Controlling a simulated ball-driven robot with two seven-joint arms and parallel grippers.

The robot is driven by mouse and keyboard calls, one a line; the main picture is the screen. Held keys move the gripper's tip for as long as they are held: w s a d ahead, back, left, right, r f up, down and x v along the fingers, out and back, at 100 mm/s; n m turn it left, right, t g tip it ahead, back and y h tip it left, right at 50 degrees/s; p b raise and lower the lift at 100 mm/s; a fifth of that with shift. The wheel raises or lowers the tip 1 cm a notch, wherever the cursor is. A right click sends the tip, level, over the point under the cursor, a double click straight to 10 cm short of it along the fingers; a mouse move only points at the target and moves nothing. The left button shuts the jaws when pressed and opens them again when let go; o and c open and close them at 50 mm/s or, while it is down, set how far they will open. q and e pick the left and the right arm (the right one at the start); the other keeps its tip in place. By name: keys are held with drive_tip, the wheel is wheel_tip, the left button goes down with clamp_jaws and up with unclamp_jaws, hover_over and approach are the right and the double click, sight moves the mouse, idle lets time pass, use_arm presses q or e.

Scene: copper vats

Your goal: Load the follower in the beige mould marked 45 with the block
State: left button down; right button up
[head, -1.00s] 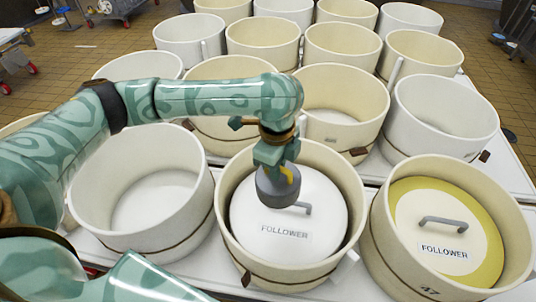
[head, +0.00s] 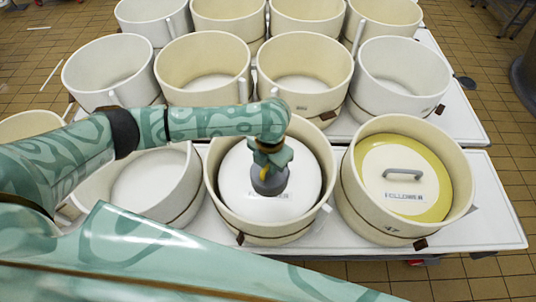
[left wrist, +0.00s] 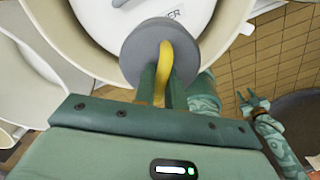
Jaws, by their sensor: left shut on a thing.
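The block (head: 269,183), a grey round weight with a yellow handle (left wrist: 166,62), hangs from my left gripper (head: 270,164), which is shut on it. In the head view it overlaps the white follower (head: 236,178) and partly covers its FOLLOWER label. The follower lies inside a beige mould (head: 213,172) at the front middle; its number cannot be read. I cannot tell whether the block touches the follower. In the left wrist view, the block (left wrist: 158,40) is in front of the follower (left wrist: 100,22). My right gripper (left wrist: 254,103) shows small there, its fingers apart.
At the right stands a beige mould (head: 352,196) marked 47, with a yellow-rimmed follower (head: 443,200). A white mould (head: 185,215) stands at the left, partly behind my arm. More moulds (head: 305,50) fill the rows behind. The table (head: 480,225) is bare at its right end.

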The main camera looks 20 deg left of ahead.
use_arm(q)
drive_tip(key=shift+f+b, duration=2.55)
drive_tip(key=shift+b, duration=0.25)
wheel_tip(320, 180, down, 10)
drive_tip(key=b, duration=0.5)
drive_tip(key=shift+b, duration=0.4)
drive_tip(key=shift+f+b, duration=0.4)
drive_tip(key=shift+f, duration=0.35)
drive_tip(key=c, duration=1.4)
unclamp_jaws()
drive_tip(key=shift+o, duration=0.2)
drive_tip(key=shift+s+f, duration=0.1)
